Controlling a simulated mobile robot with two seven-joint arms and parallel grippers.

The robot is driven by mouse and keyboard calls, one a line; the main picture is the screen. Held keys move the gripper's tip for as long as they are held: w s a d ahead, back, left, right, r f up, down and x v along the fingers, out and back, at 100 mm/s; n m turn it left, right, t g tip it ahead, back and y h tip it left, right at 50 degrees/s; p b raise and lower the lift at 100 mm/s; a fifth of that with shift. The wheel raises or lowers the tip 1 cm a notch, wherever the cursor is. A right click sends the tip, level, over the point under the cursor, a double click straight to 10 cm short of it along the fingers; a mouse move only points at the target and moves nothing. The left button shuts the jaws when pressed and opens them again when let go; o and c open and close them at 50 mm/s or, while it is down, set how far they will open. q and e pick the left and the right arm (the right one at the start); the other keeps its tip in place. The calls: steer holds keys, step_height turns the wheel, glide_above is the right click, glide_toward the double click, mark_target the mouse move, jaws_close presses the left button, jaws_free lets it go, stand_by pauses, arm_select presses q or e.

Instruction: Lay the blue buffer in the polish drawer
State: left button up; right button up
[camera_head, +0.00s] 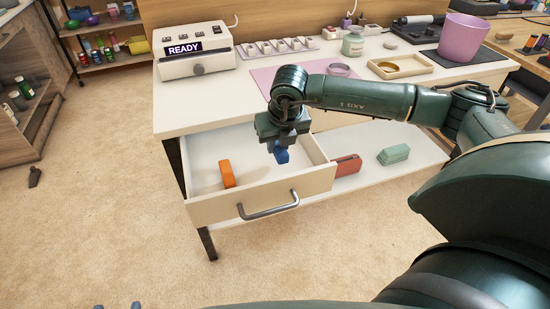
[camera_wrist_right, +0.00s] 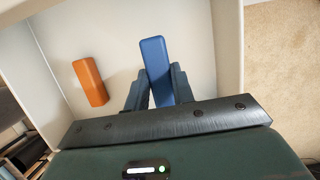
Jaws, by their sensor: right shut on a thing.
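The blue buffer (camera_head: 281,155) is between the fingers of my right gripper (camera_head: 278,146), inside the outline of the open drawer (camera_head: 245,208). In the right wrist view the blue buffer (camera_wrist_right: 157,65) stands out beyond the two fingers of the right gripper (camera_wrist_right: 153,90), which are shut on it. The white drawer floor (camera_wrist_right: 110,30) lies behind it. I cannot tell whether the buffer touches the floor. An orange block (camera_head: 227,174) is in the drawer to the left, apart from the blue one.
A red block (camera_head: 347,165) and a green block (camera_head: 393,155) lie on the shelf right of the drawer. The tabletop above holds a box reading READY (camera_head: 194,50), a pink mat (camera_head: 264,78), a tray (camera_head: 392,67) and a pink pot (camera_head: 463,36).

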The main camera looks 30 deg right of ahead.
mark_target(278, 168)
step_height(278, 168, down, 4)
steer(key=shift+f+b, duration=0.15)
steer(key=shift+b, duration=0.25)
arm_select(q)
steer(key=shift+w+d+t, duration=0.1)
steer(key=shift+w+t, duration=0.1)
steer(key=shift+t, duration=0.1)
arm_select(e)
steer(key=shift+f, duration=0.2)
steer(key=shift+f, duration=0.15)
steer(key=o, duration=1)
steer(key=shift+c, duration=0.2)
